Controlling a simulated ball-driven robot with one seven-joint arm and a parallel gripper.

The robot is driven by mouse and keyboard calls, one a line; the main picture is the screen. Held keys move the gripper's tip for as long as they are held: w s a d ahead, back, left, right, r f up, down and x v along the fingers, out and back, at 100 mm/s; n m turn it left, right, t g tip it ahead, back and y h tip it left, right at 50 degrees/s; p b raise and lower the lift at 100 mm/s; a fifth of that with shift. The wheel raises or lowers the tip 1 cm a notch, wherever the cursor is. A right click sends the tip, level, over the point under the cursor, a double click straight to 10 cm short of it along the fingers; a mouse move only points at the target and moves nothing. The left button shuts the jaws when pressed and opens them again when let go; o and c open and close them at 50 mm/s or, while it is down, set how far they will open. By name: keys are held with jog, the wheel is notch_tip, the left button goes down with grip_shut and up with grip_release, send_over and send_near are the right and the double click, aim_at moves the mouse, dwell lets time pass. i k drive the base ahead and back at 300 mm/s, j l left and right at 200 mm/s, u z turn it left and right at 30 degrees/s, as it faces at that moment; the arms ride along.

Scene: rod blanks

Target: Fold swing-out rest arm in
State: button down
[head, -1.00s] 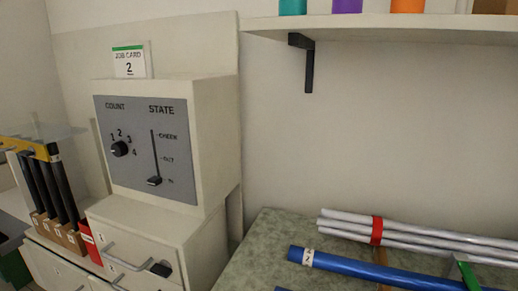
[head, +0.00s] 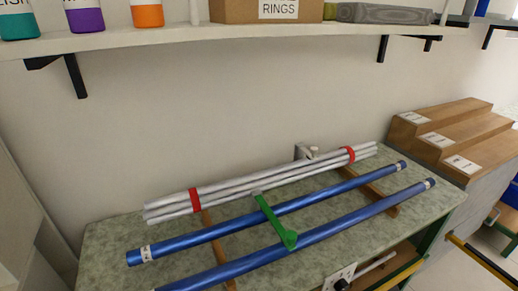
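No part in view is labelled as the swing-out rest arm, and I cannot tell for sure which one it is. A yellow bar with dark edges (head: 481,259) sticks out at the lower right, beyond the bench's right end. A green lever-like piece (head: 270,215) lies across the far blue rod (head: 215,236) and reaches the near blue rod (head: 240,265). My gripper is not in view.
The green-topped bench (head: 110,237) carries the blue rods and a silver rod bundle (head: 265,181) with red bands, on wooden strips. A stepped wooden block (head: 455,135) stands at right. A shelf (head: 240,32) with bottles and a RINGS box (head: 265,9) hangs above.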

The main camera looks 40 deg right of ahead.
aim_at(494, 270)
jog(key=k+l+u, duration=0.2)
jog(key=k+l, duration=0.45)
jog(key=l, duration=0.8)
jog(key=k+l+u, duration=0.2)
jog(key=k+l, duration=0.6)
jog(key=l, duration=0.5)
jog(key=k+l+u, duration=0.2)
jog(key=k+l, duration=0.65)
jog(key=l, duration=0.35)
jog(key=k+l+u, duration=0.2)
jog(key=k+l, duration=0.7)
jog(key=l, duration=0.15)
